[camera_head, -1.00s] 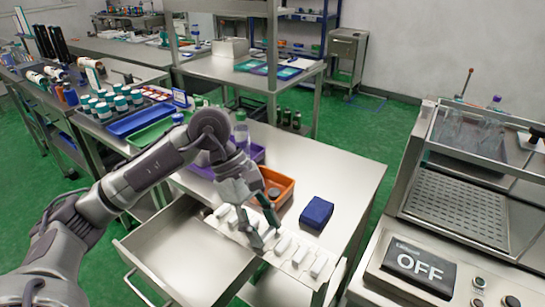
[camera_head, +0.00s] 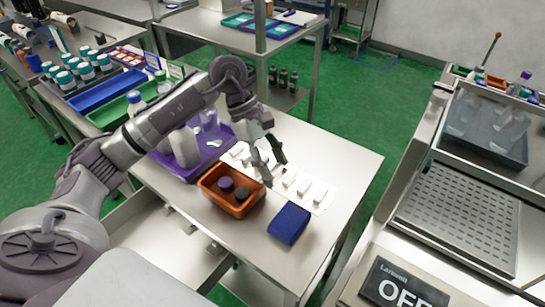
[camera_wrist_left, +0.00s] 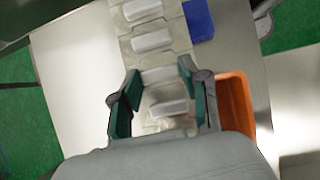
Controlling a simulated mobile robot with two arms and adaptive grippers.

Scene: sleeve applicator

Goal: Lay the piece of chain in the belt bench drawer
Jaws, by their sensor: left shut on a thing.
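The piece of chain (camera_head: 304,186) is a pale strip with several raised white pads. My left gripper (camera_head: 267,172) is shut on it near one end. In the head view the strip shows beyond the orange bin and blue block; it looks raised above the bench, but its exact height is unclear. In the left wrist view the chain (camera_wrist_left: 152,41) runs up from between the dark green fingers (camera_wrist_left: 160,105). The bench drawer (camera_head: 150,243) is pulled open at lower left, partly hidden by my arm. My right gripper is out of view.
An orange bin (camera_head: 222,205) with round dark things and a blue block (camera_head: 289,223) stand on the bench. A purple tray (camera_head: 205,160) with bottles is at the bench's left. The steel top right of the chain (camera_head: 345,160) is clear. A machine stands at right.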

